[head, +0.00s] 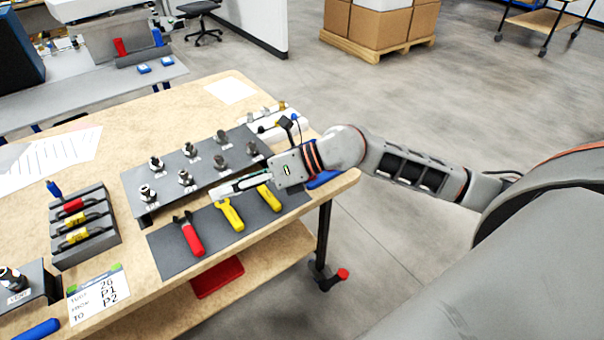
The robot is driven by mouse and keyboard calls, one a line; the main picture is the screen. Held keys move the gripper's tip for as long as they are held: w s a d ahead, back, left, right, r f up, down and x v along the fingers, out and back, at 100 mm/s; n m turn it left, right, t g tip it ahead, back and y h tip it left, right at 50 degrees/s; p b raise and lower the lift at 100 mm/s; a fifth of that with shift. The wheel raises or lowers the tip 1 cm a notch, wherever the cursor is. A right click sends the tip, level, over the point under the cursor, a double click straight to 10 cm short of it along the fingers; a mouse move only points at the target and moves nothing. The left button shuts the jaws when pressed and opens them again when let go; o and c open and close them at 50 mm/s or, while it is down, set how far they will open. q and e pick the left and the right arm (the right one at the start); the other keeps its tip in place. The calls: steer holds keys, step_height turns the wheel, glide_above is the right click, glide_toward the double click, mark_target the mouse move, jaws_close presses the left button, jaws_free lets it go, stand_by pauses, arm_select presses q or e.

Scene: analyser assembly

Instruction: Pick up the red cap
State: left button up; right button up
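I cannot single out a red cap with certainty. A small red piece (72,205) sits at the far end of a dark rack (108,240) on the left of the table, beside yellow pieces. My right gripper (222,191) reaches in from the right, low over the front edge of the grey fitting plate (137,190) and the yellow-handled tools. Its fingers point left, well apart from the red piece. They look close together, but their gap and anything between them are too small to tell. My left gripper is not in view.
Several metal fittings (190,149) stand on the grey plate. A dark mat (168,258) holds red-handled pliers (190,236) and yellow-handled tools (231,215). A label card (98,292) lies at the front left. A red bin (218,278) is on the lower shelf.

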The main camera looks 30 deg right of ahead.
steer(key=w+d+f+h, duration=0.1)
steer(key=d, duration=0.2)
steer(key=w+d+f+h, duration=0.1)
steer(key=d+f+h, duration=0.1)
steer(key=d, duration=0.2)
steer(key=d+f+g+h, duration=0.1)
steer(key=d+f+h, duration=0.1)
steer(key=d, duration=0.1)
steer(key=shift+w+d+f, duration=0.15)
steer(key=shift+w+d, duration=0.15)
steer(key=shift+w, duration=0.1)
steer(key=w+d+f+m+h, duration=0.15)
steer(key=d+h, duration=0.45)
steer(key=d, duration=1)
steer(key=shift+g, duration=0.3)
steer(key=x, duration=0.7)
steer(key=shift+w+d+f, duration=0.1)
steer(key=shift+w, duration=0.15)
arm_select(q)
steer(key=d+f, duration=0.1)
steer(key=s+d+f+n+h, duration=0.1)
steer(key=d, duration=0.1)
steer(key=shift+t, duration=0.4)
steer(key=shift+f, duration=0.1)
arm_select(e)
steer(key=c, duration=0.3)
steer(key=shift+c, duration=0.2)
